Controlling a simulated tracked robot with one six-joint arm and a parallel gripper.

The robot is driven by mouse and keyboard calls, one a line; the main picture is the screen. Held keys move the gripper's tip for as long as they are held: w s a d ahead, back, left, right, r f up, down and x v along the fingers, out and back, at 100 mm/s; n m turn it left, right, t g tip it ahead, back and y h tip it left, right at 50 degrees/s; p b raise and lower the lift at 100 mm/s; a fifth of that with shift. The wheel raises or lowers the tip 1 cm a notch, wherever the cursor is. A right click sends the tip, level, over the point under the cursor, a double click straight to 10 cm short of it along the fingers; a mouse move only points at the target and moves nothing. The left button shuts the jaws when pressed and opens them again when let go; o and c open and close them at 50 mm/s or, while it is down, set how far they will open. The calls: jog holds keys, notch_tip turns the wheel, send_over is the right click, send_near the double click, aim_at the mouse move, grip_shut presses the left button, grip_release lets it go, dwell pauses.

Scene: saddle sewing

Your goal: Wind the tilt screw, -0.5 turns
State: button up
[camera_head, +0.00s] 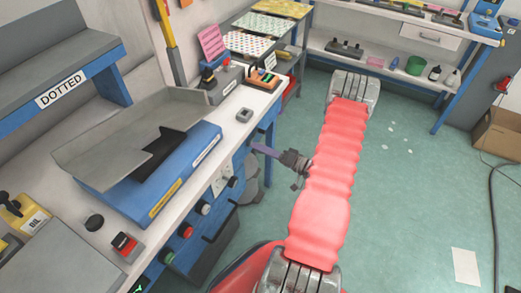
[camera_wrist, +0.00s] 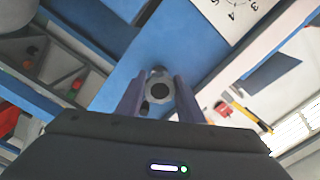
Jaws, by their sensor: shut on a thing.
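The tilt screw (camera_wrist: 159,91) shows in the wrist view as a grey hex-shaped head with a dark round centre, set against a blue panel. My gripper (camera_wrist: 158,84) has one purple-grey finger on each side of it and is shut on it. In the head view my gripper (camera_head: 257,148) reaches left from the end of my arm to the blue side of the workbench. The screw itself is hidden in the head view. A white numbered dial plate (camera_wrist: 233,14) is at the top right of the wrist view.
A blue machine with a grey tray (camera_head: 150,135) stands on the bench, above a front panel with coloured knobs (camera_head: 185,231). A cardboard box (camera_head: 500,132) and a cable lie on the right. The green floor (camera_head: 400,200) between is largely clear.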

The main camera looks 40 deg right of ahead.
jog(key=m, duration=0.4)
jog(key=shift+d, duration=0.1)
jog(key=m, duration=0.4)
jog(key=shift+f, duration=0.1)
jog(key=m, duration=1.5)
jog(key=shift+m, duration=0.3)
jog(key=m, duration=0.3)
jog(key=shift+m, duration=2.3)
